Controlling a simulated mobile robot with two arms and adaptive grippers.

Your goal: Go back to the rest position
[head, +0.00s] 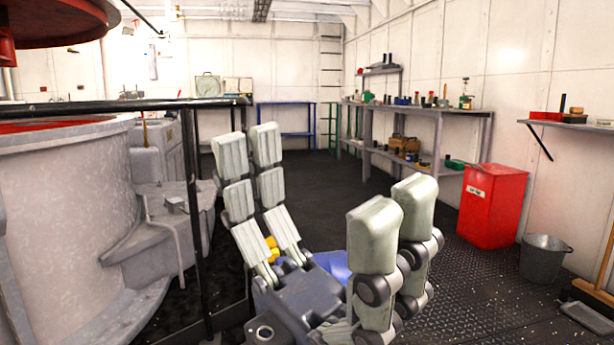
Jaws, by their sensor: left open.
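My left gripper (321,176) is large in the lower middle of the head view. Its pale padded fingers point up and stand wide apart, with nothing between them. Its dark palm is at the bottom of the picture. It appears clear of the shelves and machinery. My right gripper does not show.
A large grey vat (65,220) and a black railing post (193,220) stand close on the left. A red bin (492,205), a metal bucket (542,258) and a broom (590,315) are on the right. Shelving (437,160) lines the wall. The dark floor (325,205) is open in the middle.

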